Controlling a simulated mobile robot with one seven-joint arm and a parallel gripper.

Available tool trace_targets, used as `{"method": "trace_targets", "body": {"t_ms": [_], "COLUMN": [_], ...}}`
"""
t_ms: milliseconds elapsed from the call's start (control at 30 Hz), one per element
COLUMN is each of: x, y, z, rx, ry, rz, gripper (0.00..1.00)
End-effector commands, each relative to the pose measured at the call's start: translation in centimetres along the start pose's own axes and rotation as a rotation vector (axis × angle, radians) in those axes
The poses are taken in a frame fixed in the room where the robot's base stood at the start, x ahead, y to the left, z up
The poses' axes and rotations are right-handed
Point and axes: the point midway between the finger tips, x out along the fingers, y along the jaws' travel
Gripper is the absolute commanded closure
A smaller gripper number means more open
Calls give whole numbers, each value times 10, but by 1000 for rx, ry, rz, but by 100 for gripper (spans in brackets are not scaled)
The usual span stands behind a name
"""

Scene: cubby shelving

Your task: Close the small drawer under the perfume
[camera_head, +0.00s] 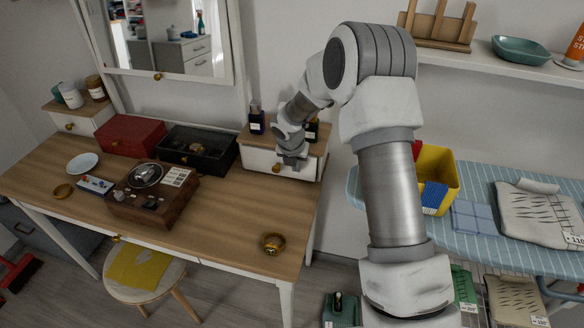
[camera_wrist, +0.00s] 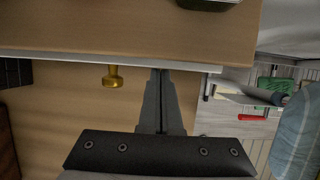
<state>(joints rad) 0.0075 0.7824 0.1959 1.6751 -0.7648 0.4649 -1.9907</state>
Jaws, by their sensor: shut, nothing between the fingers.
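The small drawer (camera_head: 258,161) has a white front and a gold knob (camera_head: 276,168). It sits in a wood-topped box at the right end of the dressing table. A dark perfume bottle (camera_head: 256,120) stands on top, and another dark bottle (camera_head: 312,130) is partly hidden by my arm. My gripper (camera_head: 292,164) is shut and empty at the drawer front, right of the knob. In the wrist view, the fingertips (camera_wrist: 160,72) meet the edge of the white front, beside the gold knob (camera_wrist: 113,77). I cannot tell whether they touch, or how far the drawer stands out.
The dressing table (camera_head: 225,215) holds a black box (camera_head: 197,150), a red box (camera_head: 130,135), a brown device (camera_head: 152,194) and a gold ring-like item (camera_head: 273,243). An ironing board (camera_head: 480,190) with a yellow bin (camera_head: 437,168) stands right. The tabletop before the drawer is mostly clear.

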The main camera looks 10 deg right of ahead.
Motion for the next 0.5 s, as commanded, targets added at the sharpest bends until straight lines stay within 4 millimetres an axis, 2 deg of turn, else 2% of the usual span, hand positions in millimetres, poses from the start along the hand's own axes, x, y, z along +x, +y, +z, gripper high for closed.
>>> {"method": "trace_targets", "body": {"t_ms": [33, 167, 500], "x": [-1, 5, 8], "y": [0, 0, -1], "z": [7, 15, 18], "rx": [2, 2, 1], "ry": [1, 1, -3], "rz": [0, 0, 1], "gripper": [100, 100, 100]}}
